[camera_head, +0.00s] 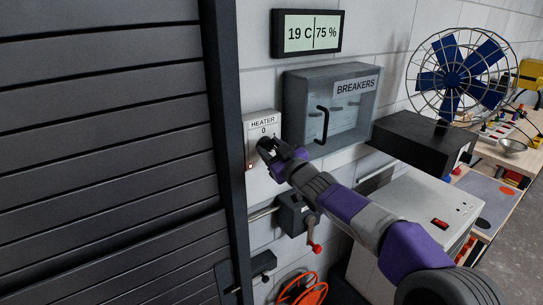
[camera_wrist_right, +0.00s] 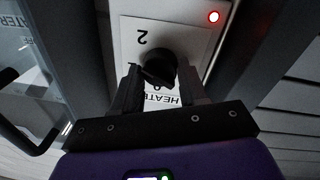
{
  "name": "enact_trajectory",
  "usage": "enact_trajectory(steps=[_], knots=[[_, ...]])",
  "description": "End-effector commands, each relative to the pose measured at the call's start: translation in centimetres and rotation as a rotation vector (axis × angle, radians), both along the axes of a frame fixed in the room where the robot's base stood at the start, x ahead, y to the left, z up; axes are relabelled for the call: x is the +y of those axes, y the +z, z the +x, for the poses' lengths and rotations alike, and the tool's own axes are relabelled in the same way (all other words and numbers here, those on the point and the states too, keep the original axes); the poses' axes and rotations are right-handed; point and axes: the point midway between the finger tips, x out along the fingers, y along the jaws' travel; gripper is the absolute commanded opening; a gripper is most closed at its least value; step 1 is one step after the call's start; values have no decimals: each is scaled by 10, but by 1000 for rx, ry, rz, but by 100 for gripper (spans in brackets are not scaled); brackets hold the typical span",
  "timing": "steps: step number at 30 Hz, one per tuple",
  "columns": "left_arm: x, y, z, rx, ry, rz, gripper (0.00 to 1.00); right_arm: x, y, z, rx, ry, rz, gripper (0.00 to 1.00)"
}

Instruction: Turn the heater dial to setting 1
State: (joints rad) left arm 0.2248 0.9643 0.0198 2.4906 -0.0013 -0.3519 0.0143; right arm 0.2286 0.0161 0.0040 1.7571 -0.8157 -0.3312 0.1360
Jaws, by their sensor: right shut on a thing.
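The heater panel (camera_head: 249,150) is a pale plate on the wall, labelled HEATER with a 0 below the label. Its black dial (camera_head: 263,144) is partly covered by my right gripper (camera_head: 269,150) in the head view. In the right wrist view the panel is upside down, and the dial (camera_wrist_right: 158,69) sits between the two fingers of my right gripper (camera_wrist_right: 159,84), which is shut on it. The marks 2 and 0 show around the dial. My left gripper is not in view.
A red light (camera_head: 250,166) glows on the panel. The dark slatted shutter (camera_head: 110,130) and its frame stand close at left. The breaker box (camera_head: 300,103) with a black handle is just right. A crank box (camera_head: 292,214) with a red knob sits below my right arm.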

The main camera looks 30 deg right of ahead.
Motion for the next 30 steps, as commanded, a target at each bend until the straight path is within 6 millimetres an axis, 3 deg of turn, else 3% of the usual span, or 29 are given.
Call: enact_trajectory(steps=[18,30], knots=[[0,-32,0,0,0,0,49,-1,-3,0,-43,-1,-564,12],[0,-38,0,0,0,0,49,-2,-2,0,-59,0,-778,12]])
